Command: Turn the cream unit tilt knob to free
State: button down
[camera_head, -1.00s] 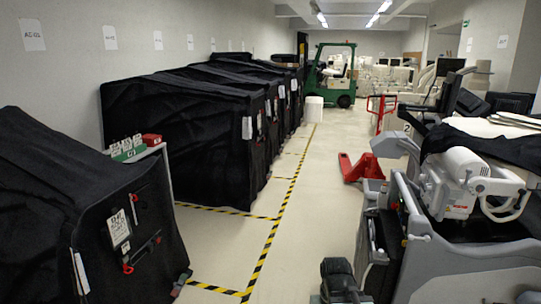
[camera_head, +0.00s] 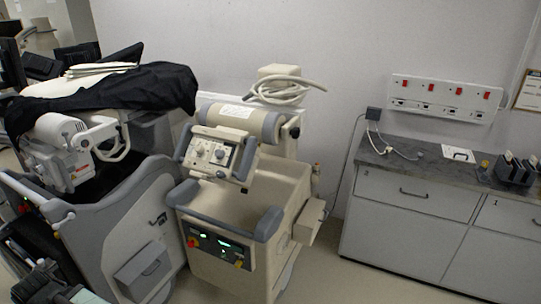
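The cream unit (camera_head: 245,195) stands upright at the middle, near the wall, with grey bumpers. Its tilted control panel (camera_head: 218,152) on top carries a small screen and several small knobs. I cannot tell which knob is the tilt knob, nor read any setting. My gripper is not recognisable in this view.
A grey cart (camera_head: 140,225) with a white arm and black cloth (camera_head: 110,88) stands close left of the unit. A grey cabinet (camera_head: 400,215) with a dark worktop is at the right. A wall panel (camera_head: 441,97) with red switches hangs above it. Some floor shows between unit and cabinet.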

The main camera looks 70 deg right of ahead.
aim_at(295, 133)
jog(key=z, duration=2.05)
